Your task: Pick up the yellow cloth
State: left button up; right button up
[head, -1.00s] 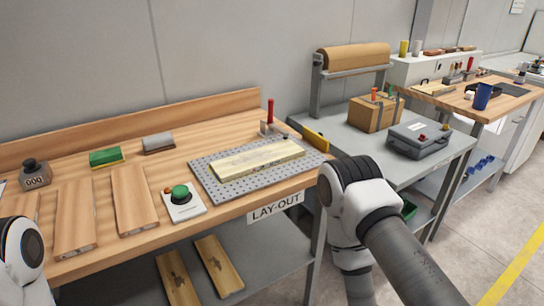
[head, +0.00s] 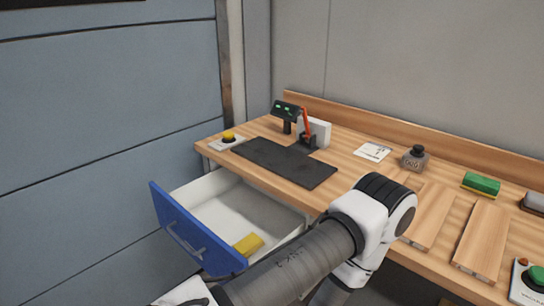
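A yellow folded piece that looks like the yellow cloth (head: 248,244) lies in the open white drawer (head: 205,195), near its front right corner. The drawer has a blue front (head: 190,232) with a handle and is pulled out from under the left end of the wooden bench. One of my arms, likely the left, crosses the lower middle of the view, in front of the drawer's near right side. Neither gripper's fingers show, so I cannot tell whether they are open or shut.
The wooden bench (head: 350,150) carries a black mat (head: 283,161), a yellow button box (head: 228,140), a small display (head: 286,112), a weight (head: 414,158) and a green block (head: 481,184). A blue-grey wall (head: 100,110) stands at the left. The rest of the drawer looks empty.

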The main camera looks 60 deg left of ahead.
aim_at(247, 246)
jog(key=u, duration=2.1)
jog(key=k+j, duration=0.05)
